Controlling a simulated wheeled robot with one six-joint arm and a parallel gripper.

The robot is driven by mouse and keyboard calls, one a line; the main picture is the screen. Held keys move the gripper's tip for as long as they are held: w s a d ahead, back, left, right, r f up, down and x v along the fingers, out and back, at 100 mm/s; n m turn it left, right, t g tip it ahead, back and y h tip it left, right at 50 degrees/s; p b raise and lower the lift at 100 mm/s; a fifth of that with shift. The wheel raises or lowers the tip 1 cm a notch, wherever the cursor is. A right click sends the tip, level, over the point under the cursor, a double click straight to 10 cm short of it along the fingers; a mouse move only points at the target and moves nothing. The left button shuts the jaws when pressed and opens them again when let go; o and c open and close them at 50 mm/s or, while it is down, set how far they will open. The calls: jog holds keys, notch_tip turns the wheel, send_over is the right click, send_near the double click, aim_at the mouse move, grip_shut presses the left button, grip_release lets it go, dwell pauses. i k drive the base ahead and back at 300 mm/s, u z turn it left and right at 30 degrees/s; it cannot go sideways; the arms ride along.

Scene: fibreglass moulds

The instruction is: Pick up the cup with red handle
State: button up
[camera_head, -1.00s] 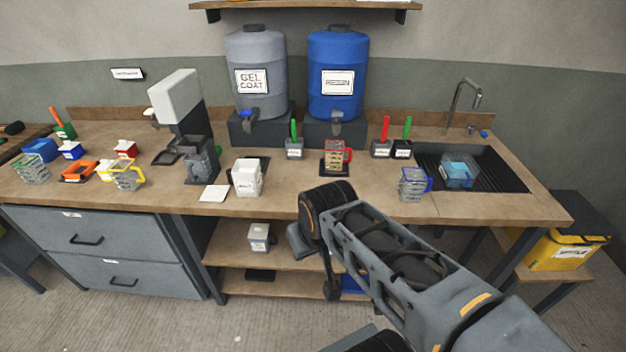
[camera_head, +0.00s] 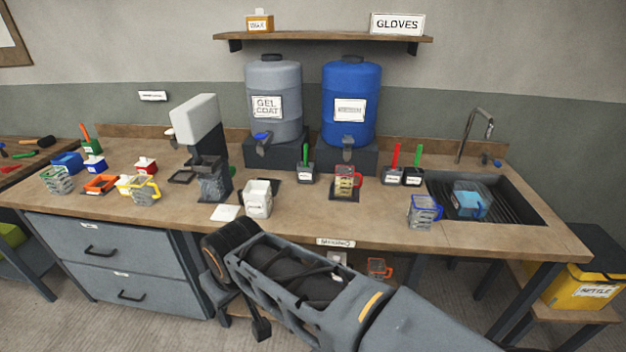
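The cup with the red handle (camera_head: 345,181) is a clear measuring cup with a red rim. It stands upright on a dark mat in front of the blue drum, its handle to the right. Another cup with an orange-red handle (camera_head: 377,268) is partly visible on the shelf under the worktop. My arm reaches in from the lower right, below and in front of the worktop edge. A dark part (camera_head: 261,328) that may be my gripper hangs low behind the arm, well apart from the cup; its fingers are not clear.
A blue-handled cup (camera_head: 424,211) stands right of the mat, near the sink (camera_head: 520,208). A white container (camera_head: 258,198) stands to the left. The grey drum (camera_head: 274,100) and blue drum (camera_head: 351,100) stand behind. Pots with red and green handles (camera_head: 403,172) are close by.

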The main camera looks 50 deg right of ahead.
aim_at(348, 181)
jog(key=u, duration=0.05)
jog(key=i, duration=0.75)
jog(key=z, duration=0.8)
jog(key=i, duration=0.3)
jog(key=z, duration=0.3)
